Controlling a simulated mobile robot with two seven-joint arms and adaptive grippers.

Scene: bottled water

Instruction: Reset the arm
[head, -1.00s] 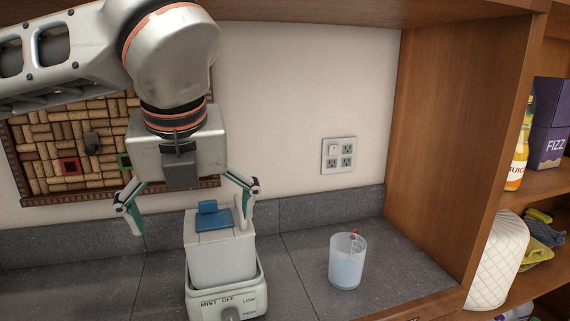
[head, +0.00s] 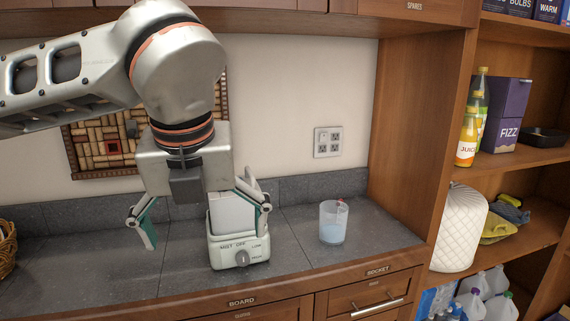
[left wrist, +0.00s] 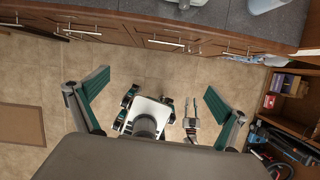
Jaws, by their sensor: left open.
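My left gripper (head: 206,232) hangs fingers-down from the arm that comes in from the left. Its two teal-padded fingers are spread wide with nothing between the pads. In the head view it overlaps the white appliance with a mist dial (head: 238,252) on the grey counter; the appliance's top is partly hidden behind the gripper. In the left wrist view the open fingers (left wrist: 157,84) point toward the cabinet fronts, with the tiled floor behind them.
A clear cup with bluish liquid (head: 333,222) stands on the counter (head: 300,235) to the right. Drawers with handles (head: 378,308) run below the counter edge. Right-hand shelves hold juice bottles (head: 468,137), a purple box (head: 508,115) and a white quilted cover (head: 459,228).

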